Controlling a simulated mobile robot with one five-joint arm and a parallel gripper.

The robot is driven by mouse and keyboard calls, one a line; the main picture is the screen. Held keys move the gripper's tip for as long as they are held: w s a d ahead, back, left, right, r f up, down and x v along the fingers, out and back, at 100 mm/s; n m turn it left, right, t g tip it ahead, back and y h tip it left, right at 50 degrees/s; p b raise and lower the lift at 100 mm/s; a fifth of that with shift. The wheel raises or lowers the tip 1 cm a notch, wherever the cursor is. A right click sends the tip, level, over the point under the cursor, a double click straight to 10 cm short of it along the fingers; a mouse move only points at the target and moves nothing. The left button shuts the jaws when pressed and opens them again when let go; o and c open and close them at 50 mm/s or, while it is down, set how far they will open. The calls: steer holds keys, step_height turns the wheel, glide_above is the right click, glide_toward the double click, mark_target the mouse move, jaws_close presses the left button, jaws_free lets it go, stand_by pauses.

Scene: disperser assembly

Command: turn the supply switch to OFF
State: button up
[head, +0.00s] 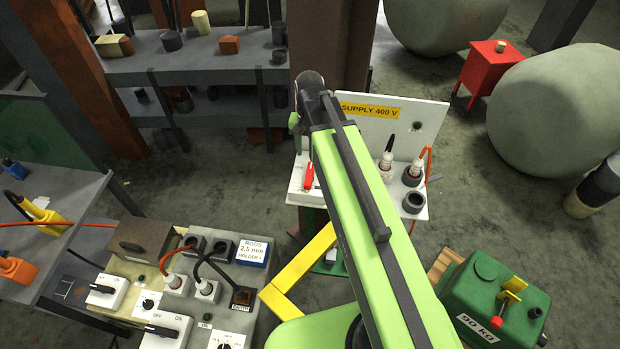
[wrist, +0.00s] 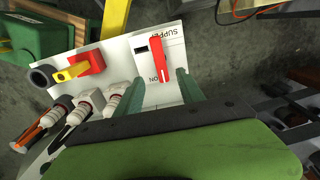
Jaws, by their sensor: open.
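The supply switch is a red lever (wrist: 158,58) on a white panel (wrist: 150,95), and it also shows in the head view (head: 308,176) at the panel's left end. In the wrist view its narrow end lies by the printed word ON, with SUPPLY printed beside it. My gripper (wrist: 159,76) is open, its two green fingers apart. In that picture the lever lies between and just beyond the fingertips; I cannot tell whether they touch it. My arm hides the fingers in the head view.
A red block with a yellow handle (wrist: 85,64) and several white plugs (wrist: 90,103) sit on the panel close to the left finger. The upright SUPPLY 400 V board (head: 405,125) stands behind. A bench of switches (head: 160,290) is at front left; a green 90 kg box (head: 490,290) stands right.

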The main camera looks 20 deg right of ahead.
mark_target(310, 173)
step_height(310, 173, down, 11)
steer(key=b, duration=0.9)
steer(key=shift+f, duration=0.15)
jaws_close()
